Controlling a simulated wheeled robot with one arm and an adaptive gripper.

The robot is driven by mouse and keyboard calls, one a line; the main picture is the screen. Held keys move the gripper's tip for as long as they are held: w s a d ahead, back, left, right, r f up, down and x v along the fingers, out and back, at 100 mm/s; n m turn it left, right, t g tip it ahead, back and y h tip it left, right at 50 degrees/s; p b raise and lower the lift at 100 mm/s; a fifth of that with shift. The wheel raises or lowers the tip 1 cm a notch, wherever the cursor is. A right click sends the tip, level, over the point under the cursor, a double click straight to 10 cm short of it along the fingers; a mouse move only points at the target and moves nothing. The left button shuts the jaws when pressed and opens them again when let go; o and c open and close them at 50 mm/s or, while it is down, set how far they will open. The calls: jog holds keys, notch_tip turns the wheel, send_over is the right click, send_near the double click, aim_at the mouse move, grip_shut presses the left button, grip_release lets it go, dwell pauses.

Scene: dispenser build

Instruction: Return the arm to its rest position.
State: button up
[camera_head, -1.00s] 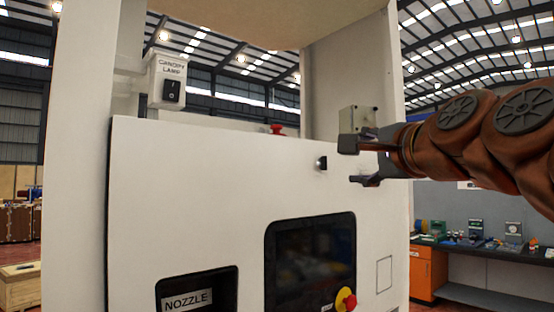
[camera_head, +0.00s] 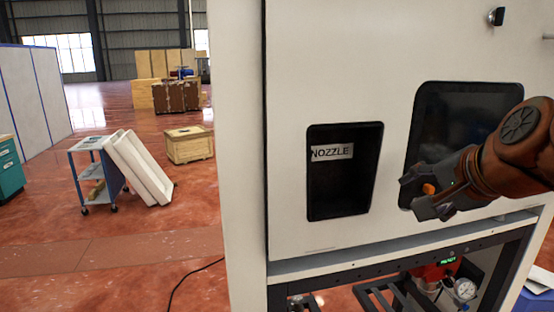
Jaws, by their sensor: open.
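My gripper (camera_head: 422,195) is at the right, in front of the white dispenser cabinet (camera_head: 330,60). Its jaws are open and point left, with nothing seen held between them. My orange-brown arm comes in from the right edge and covers part of the dark screen (camera_head: 450,115). A small orange part shows by the jaws; I cannot tell if it belongs to the cabinet behind. Left of the gripper is a dark recess (camera_head: 340,190) with a NOZZLE label (camera_head: 332,152).
Below the cabinet front is an open frame (camera_head: 390,262) with a red device (camera_head: 435,270) and a gauge (camera_head: 465,289). At left stand a blue cart (camera_head: 95,170) with leaning white panels (camera_head: 140,165) and a wooden crate (camera_head: 190,145). The red floor between has free room; a black cable crosses it.

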jog(key=s+a+f+n+g, duration=0.3)
jog(key=a+f, duration=0.1)
jog(key=f, duration=0.6)
jog(key=s+a+f+n+g+h+b, duration=0.1)
jog(key=s+f+n+g, duration=0.7)
jog(key=s+f, duration=1.2)
jog(key=shift+a+f+n+g, duration=0.3)
jog(key=shift+a+n+g, duration=0.1)
jog(key=shift+a+g, duration=0.15)
jog(key=shift+s, duration=0.1)
